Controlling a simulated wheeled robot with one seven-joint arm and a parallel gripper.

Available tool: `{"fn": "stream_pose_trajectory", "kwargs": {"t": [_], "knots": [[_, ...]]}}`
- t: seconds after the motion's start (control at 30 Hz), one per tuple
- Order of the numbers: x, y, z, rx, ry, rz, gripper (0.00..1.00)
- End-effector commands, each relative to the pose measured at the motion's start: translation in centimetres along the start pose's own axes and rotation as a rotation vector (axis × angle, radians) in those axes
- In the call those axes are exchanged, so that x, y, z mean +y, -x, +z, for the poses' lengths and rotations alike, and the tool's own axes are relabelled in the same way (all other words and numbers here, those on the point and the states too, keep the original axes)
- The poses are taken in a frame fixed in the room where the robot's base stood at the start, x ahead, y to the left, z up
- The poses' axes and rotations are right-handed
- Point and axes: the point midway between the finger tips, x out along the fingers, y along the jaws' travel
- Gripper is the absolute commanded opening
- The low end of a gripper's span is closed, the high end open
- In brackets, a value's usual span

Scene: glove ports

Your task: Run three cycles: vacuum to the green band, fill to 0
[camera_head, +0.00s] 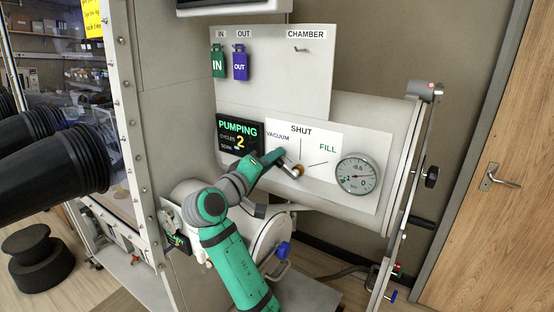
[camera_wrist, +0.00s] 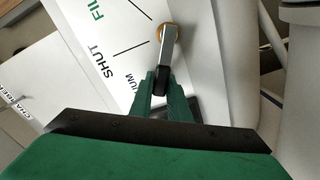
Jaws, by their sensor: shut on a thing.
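The valve lever (camera_wrist: 164,55) has a metal shaft, a black grip and a brass-coloured hub. My gripper (camera_head: 277,159) is shut on its grip, left of the hub, on the VACUUM side of the plate (camera_head: 325,143) marked VACUUM, SHUT and FILL. In the wrist view my gripper's fingers (camera_wrist: 160,92) close around the black grip. The round gauge (camera_head: 357,174) is right of the valve; its needle reading and green band are too small to tell surely. The black display (camera_head: 239,136) reads PUMPING, with CYCLES 2.
A board (camera_head: 270,80) above holds a green IN tag (camera_head: 218,61) and a purple OUT tag (camera_head: 240,62), with an empty hook under CHAMBER. Black glove ports (camera_head: 55,150) stick out at left. A wooden door (camera_head: 490,180) is at right.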

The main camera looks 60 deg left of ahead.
Motion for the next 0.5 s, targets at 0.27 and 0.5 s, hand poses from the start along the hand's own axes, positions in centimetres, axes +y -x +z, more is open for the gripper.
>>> {"fn": "stream_pose_trajectory", "kwargs": {"t": [0.27, 0.5], "knots": [[-0.2, -0.06, 0.01, 0.0, 0.004, -0.003, 0.34], [-0.06, 0.06, 0.07, -0.001, 0.002, -0.001, 0.34]]}}
